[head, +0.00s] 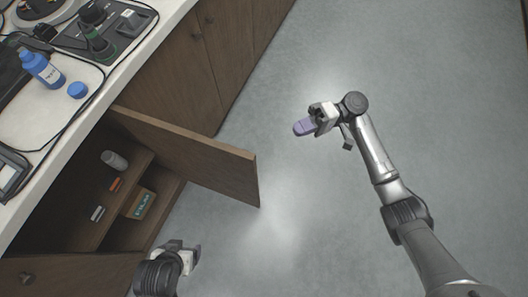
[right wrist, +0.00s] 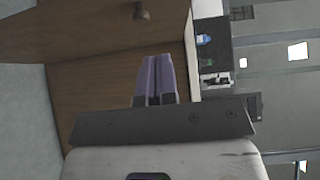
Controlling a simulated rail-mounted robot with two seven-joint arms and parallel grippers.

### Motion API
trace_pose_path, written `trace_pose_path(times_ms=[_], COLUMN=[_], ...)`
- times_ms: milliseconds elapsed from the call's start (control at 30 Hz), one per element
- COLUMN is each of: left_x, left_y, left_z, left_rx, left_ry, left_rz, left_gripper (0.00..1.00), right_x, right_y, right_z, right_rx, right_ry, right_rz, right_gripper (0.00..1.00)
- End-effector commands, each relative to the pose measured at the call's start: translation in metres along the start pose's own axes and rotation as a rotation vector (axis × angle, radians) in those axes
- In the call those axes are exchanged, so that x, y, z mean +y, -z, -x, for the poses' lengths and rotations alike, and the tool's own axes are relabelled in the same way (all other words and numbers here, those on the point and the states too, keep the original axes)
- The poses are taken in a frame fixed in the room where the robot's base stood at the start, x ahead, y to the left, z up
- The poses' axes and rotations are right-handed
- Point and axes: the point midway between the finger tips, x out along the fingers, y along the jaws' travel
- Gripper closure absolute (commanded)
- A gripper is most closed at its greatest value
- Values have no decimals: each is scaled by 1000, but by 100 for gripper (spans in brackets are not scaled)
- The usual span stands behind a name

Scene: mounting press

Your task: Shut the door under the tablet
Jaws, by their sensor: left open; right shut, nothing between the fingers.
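The open brown wooden door (head: 195,155) stands swung out from the cabinet below the counter, at the left of the head view. The tablet (head: 12,172) lies on the counter at the left edge, above the open compartment. My right gripper (head: 301,128) has purple fingers and is shut and empty, out over the floor to the right of the door and apart from it. Its purple fingers (right wrist: 155,80) also show in the right wrist view, in front of wooden cabinet fronts. My left gripper (head: 190,257) is open at the lower left, below the door; its fingers are partly hidden.
Inside the cabinet are a grey cylinder (head: 114,160), a box (head: 140,204) and small items. A blue bottle (head: 42,68) stands on the white counter (head: 110,85). A closed cabinet front (head: 180,62) adjoins the opening. The grey floor (head: 310,220) is clear.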

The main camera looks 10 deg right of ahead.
Motion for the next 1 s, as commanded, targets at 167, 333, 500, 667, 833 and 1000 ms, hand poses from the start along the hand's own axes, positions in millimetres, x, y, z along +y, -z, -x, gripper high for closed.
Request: trace_pose_path(times_ms=[167, 333, 500, 667, 833, 1000], left_x=[0, 1, 1, 1, 1, 1], left_y=[-2, -5, -8, -10, -11, -12], left_z=[-7, -16, -24, -30, -34, -36], left_rx=[0, 0, 0, 0, 0, 0], left_ry=[0, 0, 0, 0, 0, 0], left_rz=[0, 0, 0, 0, 0, 0], left_gripper=[22, 22, 22, 22, 22, 22], right_x=[3, 4, 4, 4, 3, 2], right_y=[-1, -1, 0, -12, -22, -28], right_z=[-25, -58, -89, -107, -118, -123], right_rx=[-4, -4, -3, -2, -1, 0], right_ry=[0, -1, -2, -3, -4, -4], right_rz=[-4, -2, -3, -4, -4, -4], right_gripper=[100, 100, 100, 100, 100, 100])
